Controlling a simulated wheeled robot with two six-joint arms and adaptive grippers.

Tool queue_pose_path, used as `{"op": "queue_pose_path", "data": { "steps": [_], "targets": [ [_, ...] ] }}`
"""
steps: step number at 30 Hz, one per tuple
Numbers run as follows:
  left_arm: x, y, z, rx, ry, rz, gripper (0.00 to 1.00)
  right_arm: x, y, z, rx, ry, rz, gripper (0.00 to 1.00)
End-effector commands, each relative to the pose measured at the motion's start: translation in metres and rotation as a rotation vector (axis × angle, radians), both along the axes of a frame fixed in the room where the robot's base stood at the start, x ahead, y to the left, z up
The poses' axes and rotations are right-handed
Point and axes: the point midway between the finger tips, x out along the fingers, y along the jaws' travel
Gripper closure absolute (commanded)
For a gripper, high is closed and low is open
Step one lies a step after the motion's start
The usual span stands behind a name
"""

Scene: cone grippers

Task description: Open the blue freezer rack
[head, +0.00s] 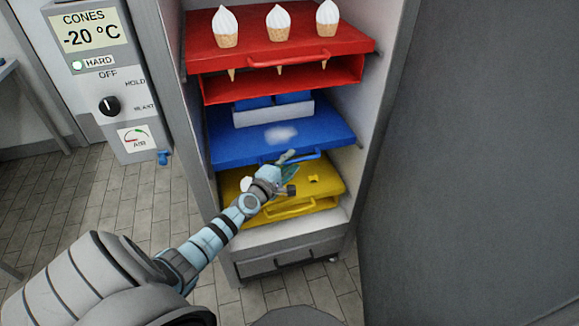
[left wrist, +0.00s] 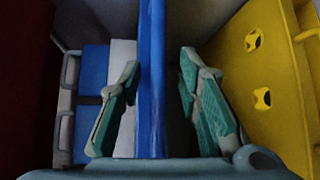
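The blue freezer rack (head: 236,149) is the middle one in the freezer, between the red and yellow racks. Its flat blue top has a white frosty patch and lies level. Its blue handle (head: 308,155) shows at the front edge, partly hidden by my gripper. My left gripper (head: 288,166) is at that front edge. In the left wrist view its fingers (left wrist: 160,88) are spread, one on each side of a blue strip (left wrist: 152,40) of the rack, with gaps visible. Whether the strip is handle or panel edge I cannot tell. My right gripper is not in view.
The red rack (head: 350,45) above carries 3 cones. A pale box with blue blocks (head: 270,113) stands behind on the blue rack. The yellow rack (head: 325,183) is close below.

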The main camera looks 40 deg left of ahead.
Motion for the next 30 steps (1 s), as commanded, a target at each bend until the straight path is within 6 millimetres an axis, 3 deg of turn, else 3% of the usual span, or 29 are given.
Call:
{"op": "queue_pose_path", "data": {
  "steps": [8, 15, 30],
  "targets": [
    [0.003, 0.0005, 0.0002, 0.001, 0.001, 0.0, 0.69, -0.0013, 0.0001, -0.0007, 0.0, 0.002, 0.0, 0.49],
    [0.0028, 0.0005, 0.0002, 0.001, 0.001, 0.0, 1.0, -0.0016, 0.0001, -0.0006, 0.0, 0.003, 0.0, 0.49],
    [0.0002, -0.0004, 0.0007, -0.001, 0.002, 0.007, 1.0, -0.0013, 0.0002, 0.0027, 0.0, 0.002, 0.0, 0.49]
  ]
}}
